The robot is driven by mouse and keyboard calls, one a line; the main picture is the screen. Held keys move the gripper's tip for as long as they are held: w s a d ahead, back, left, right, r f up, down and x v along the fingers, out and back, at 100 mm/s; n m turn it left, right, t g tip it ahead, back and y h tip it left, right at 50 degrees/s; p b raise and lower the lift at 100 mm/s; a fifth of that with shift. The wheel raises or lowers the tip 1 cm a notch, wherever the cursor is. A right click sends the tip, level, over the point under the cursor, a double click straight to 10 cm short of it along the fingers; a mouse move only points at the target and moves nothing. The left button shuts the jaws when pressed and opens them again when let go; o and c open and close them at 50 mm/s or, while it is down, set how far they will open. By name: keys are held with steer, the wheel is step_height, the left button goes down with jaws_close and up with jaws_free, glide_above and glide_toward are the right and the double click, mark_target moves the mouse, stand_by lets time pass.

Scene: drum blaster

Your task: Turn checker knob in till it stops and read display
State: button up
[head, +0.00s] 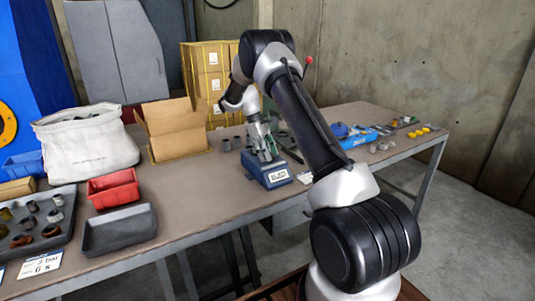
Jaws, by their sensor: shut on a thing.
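The checker (278,180) is a blue box on the table with a white label or display on its front. The writing on it is too small to read. My gripper (265,157) points down at the top of the checker, its fingers shut at the place of the knob. The knob itself is hidden by the fingers and cannot be made out. Something green shows at the fingers, too small to name.
Left of the checker are an open cardboard box (177,128), a white bag (85,142), a red bin (113,188), an empty grey tray (120,230) and a tray of metal parts (38,222). Small rings stand close behind the checker. A blue tray (358,138) lies right.

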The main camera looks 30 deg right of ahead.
steer(key=shift+s+d+f, duration=0.1)
steer(key=shift+s+d, duration=0.05)
steer(key=shift+s, duration=0.1)
steer(key=o, duration=1)
steer(key=shift+w, duration=0.1)
steer(key=shift+w+r, duration=0.1)
steer(key=shift+r, duration=0.15)
steer(key=v, duration=1.1)
steer(key=shift+r, duration=0.2)
